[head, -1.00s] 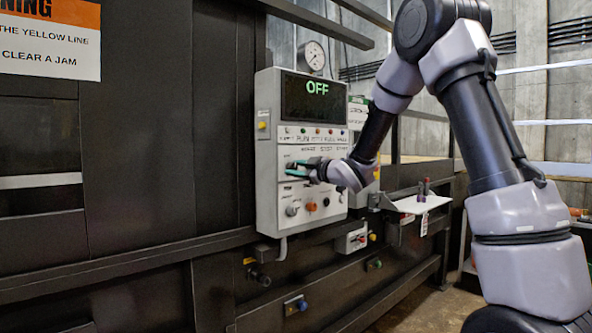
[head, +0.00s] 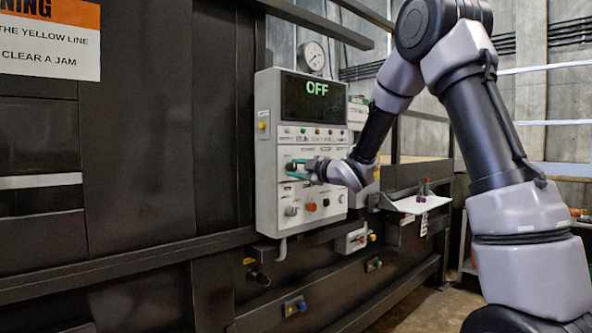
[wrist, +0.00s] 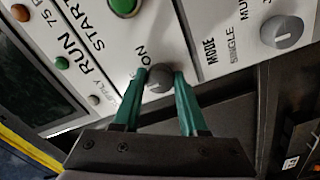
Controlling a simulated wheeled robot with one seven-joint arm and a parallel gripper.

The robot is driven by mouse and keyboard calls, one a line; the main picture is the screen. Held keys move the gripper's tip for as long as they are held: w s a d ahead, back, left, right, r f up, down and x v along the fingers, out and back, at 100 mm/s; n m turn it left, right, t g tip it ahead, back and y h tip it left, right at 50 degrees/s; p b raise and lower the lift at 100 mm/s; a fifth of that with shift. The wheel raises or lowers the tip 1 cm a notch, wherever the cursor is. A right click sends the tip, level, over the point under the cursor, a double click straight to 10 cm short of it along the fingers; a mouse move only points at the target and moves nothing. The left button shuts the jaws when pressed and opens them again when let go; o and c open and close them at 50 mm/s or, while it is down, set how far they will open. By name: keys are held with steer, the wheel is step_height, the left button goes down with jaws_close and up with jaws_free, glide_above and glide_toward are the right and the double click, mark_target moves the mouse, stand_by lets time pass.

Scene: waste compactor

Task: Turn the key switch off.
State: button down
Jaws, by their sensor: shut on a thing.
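The grey control box (head: 265,190) stands on the front of the dark machine, and its display (head: 309,97) reads "OFF" in green. The key switch (wrist: 159,79) is a small round grey knob on the white panel, with "ON" printed beside it. My gripper (wrist: 161,82) has its two green fingers on either side of this knob, shut on it. The head view also shows my gripper (head: 292,169) against the box's middle row, where the fingers and wrist partly hide the knob.
A grey mode selector (wrist: 282,31) lies to the right of the key switch, and a green start button (wrist: 124,4) above it. An orange knob (head: 311,206) sits lower on the box. A small white shelf (head: 420,202) juts out to the right.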

steer(key=shift+c, duration=2.2)
jaws_free()
steer(key=v, duration=1.1)
